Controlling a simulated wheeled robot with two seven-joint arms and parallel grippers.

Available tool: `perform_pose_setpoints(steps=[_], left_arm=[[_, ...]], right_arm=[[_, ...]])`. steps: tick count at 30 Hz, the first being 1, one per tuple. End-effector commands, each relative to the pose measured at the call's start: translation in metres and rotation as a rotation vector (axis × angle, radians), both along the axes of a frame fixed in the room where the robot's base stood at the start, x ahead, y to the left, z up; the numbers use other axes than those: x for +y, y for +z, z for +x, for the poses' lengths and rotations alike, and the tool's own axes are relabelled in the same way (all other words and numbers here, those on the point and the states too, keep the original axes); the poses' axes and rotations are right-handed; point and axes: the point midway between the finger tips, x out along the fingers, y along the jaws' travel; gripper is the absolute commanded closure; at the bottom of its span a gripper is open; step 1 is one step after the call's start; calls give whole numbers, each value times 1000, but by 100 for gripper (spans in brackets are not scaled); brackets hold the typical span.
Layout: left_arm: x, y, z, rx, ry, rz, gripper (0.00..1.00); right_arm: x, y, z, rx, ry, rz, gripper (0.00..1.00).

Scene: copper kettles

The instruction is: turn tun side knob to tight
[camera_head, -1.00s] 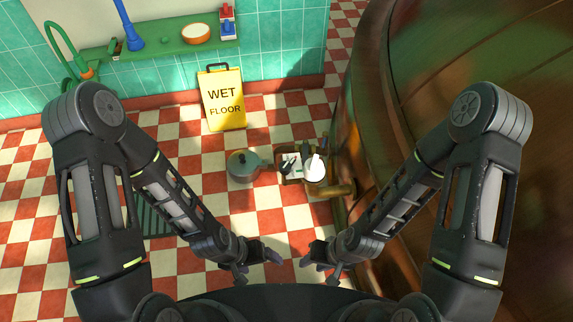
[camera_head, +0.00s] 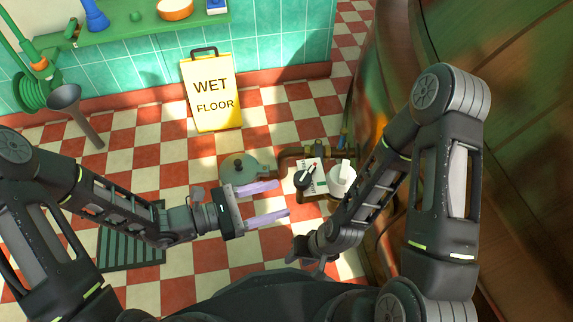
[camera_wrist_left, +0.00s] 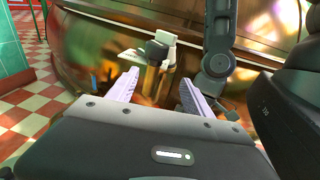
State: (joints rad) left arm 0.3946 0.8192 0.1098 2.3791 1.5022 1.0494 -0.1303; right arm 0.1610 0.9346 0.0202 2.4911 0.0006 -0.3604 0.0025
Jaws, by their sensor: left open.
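The copper tun (camera_head: 385,110) fills the right side of the head view. Low at its side, a black knob (camera_head: 303,181) sits by a white plate (camera_head: 319,181) with small red and green marks. Beside it is a white round knob (camera_head: 343,181) with an upright grip. I cannot tell which one is the tun side knob or read the plate. My left gripper (camera_head: 283,200) is open and empty, its pale fingers pointing right toward the black knob, apart from it. In the left wrist view a black knob (camera_wrist_left: 158,50) shows beyond the fingers. My right gripper (camera_head: 301,248) is low, its jaws unclear.
A grey lidded pot (camera_head: 239,167) is behind my left gripper, joined near copper pipes (camera_head: 303,152). A yellow wet floor sign (camera_head: 211,95) stands by the tiled wall. Checkered floor lies open between.

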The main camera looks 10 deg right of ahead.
Motion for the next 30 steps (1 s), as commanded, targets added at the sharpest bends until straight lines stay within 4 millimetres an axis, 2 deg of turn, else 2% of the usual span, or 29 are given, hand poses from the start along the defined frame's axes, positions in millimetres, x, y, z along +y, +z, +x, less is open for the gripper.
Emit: perform_pose_setpoints(steps=[1, 4, 17, 22, 30], left_arm=[[1, 11, 8, -3, 33, -43, 41], [2, 23, 13, -16, 54, -90, 41], [-3, 23, 13, -21, 50, -95, 41], [-21, 22, 17, -23, 47, -93, 41], [-61, 22, 27, -22, 47, -93, 41]], right_arm=[[0, 1, -1, 1, -1, 0, 64], [0, 1, -1, 2, 0, -1, 64], [0, -1, -1, 2, 0, 0, 64], [-1, -6, 0, 0, -2, -2, 64], [-3, -14, 3, -4, -8, -6, 64]])
